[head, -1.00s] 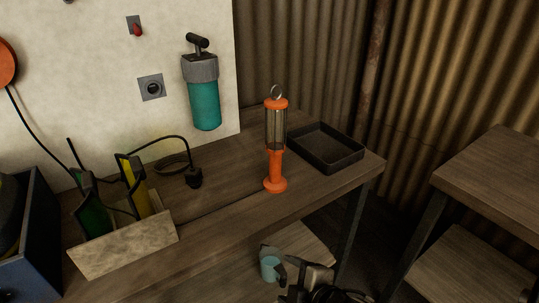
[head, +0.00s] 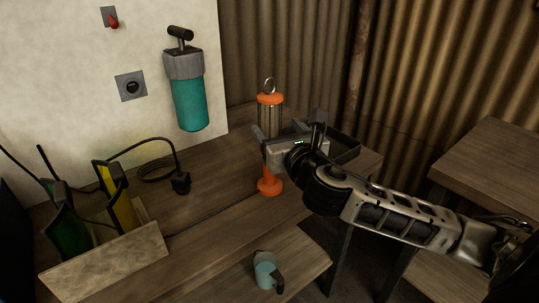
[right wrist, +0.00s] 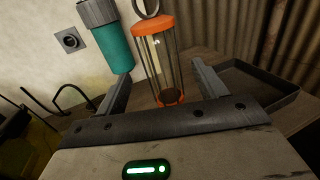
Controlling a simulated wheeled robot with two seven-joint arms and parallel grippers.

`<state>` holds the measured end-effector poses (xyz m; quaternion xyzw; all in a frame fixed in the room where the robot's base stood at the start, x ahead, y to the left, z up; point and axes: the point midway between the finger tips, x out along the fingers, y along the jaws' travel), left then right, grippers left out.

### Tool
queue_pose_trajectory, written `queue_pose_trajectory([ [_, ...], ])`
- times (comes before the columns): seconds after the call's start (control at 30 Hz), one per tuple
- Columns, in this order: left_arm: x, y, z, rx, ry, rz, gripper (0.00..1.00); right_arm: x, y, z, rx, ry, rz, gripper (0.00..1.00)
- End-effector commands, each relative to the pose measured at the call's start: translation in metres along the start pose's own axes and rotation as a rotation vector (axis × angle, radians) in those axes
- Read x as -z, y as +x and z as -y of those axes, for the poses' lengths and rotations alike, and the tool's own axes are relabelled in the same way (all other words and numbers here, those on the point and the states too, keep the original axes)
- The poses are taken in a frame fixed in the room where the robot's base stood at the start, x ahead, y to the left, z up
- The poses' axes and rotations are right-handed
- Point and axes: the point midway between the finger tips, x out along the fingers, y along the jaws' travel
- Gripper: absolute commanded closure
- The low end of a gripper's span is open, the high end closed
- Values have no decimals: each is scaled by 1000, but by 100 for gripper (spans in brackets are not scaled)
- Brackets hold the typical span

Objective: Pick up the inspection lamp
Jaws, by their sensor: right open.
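The inspection lamp, with an orange cap, clear caged middle, orange base and ring on top, stands upright on the wooden workbench; its cap (head: 270,99) and base (head: 269,186) show in the head view. My right gripper (head: 290,137) is open at the lamp's middle, hiding part of its handle. In the right wrist view the lamp's cage (right wrist: 160,62) rises between the two spread fingers (right wrist: 164,84), which are not closed on it. Whether either finger touches it, I cannot tell. My left gripper is out of view.
A dark tray (head: 346,149) lies behind my right gripper. A teal canister (head: 188,102) hangs on the pale wall panel. A holder (head: 105,262) with green and yellow items and a black cable plug (head: 181,183) are left of the lamp. A mug (head: 265,270) sits on the lower shelf.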

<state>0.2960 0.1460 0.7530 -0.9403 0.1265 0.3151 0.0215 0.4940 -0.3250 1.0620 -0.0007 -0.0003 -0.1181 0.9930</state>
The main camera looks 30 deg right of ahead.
Motion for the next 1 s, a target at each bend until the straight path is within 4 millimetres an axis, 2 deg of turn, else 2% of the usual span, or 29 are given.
queue_pose_trajectory([
  [0.1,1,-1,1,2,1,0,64,-1,18,0,3,1,1,30],
  [0.37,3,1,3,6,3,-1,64,1,38,0,1,3,0,30],
  [0.6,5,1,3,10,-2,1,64,4,72,2,1,4,0,30],
  [0.9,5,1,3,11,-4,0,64,5,78,2,0,1,-2,30],
  [0.93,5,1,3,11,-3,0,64,5,78,2,0,1,-2,35],
  [1.0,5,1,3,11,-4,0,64,5,77,2,0,1,-2,55],
])
